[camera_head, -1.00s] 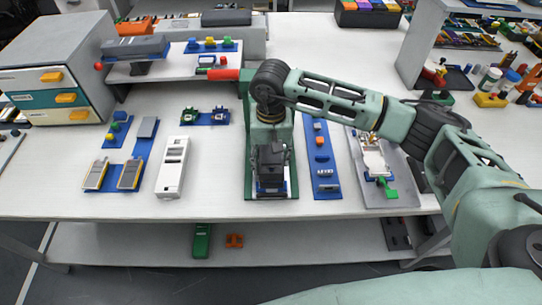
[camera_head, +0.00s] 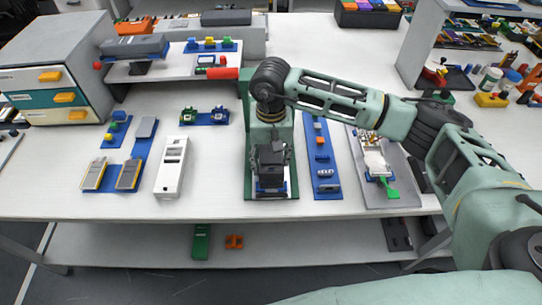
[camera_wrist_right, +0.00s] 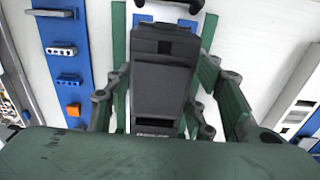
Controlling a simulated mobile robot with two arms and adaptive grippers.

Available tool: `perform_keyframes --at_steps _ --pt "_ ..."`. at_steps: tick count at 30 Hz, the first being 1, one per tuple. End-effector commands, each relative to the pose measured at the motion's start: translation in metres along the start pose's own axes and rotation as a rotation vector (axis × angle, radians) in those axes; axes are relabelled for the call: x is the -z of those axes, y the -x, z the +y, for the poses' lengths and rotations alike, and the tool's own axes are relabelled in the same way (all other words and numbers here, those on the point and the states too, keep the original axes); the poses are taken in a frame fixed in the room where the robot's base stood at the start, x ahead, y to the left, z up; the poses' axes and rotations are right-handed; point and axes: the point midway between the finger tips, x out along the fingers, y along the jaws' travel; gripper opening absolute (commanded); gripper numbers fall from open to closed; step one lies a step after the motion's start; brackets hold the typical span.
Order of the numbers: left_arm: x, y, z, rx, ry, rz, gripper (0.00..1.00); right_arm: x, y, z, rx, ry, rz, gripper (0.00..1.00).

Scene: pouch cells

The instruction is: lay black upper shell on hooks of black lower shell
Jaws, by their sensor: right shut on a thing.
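My right gripper (camera_head: 271,165) points down over the green fixture board near the table's front edge. In the right wrist view my right gripper (camera_wrist_right: 155,105) is shut on the black upper shell (camera_wrist_right: 163,88), with a finger along each side. The shell is a dark, long, boxy piece lying lengthwise between the fingers. A dark end part with a rectangular recess (camera_wrist_right: 165,45) shows beyond it; I cannot tell whether this belongs to the lower shell. The hooks and most of the lower shell are hidden, so contact cannot be told. My left gripper is not in view.
The green fixture board (camera_head: 290,186) lies under the gripper. A blue strip with small parts (camera_head: 322,160) is close on its right, then a grey tray (camera_head: 402,185). A white device (camera_head: 171,168) stands to the left, with free tabletop (camera_head: 215,165) between.

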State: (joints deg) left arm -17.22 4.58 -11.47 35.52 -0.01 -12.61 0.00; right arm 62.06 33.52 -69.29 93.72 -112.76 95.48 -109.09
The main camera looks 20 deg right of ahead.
Motion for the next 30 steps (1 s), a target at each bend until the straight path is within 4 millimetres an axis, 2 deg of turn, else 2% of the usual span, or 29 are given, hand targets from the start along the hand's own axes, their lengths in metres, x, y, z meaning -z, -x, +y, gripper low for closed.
perform_keyframes --at_steps 9,30 --pt "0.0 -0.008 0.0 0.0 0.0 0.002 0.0 0.001 -0.001 0.0 0.0 0.0 0.002 0.23" --pt "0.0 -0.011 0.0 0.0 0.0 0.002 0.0 0.0 -0.001 0.0 0.0 0.0 0.001 0.23"
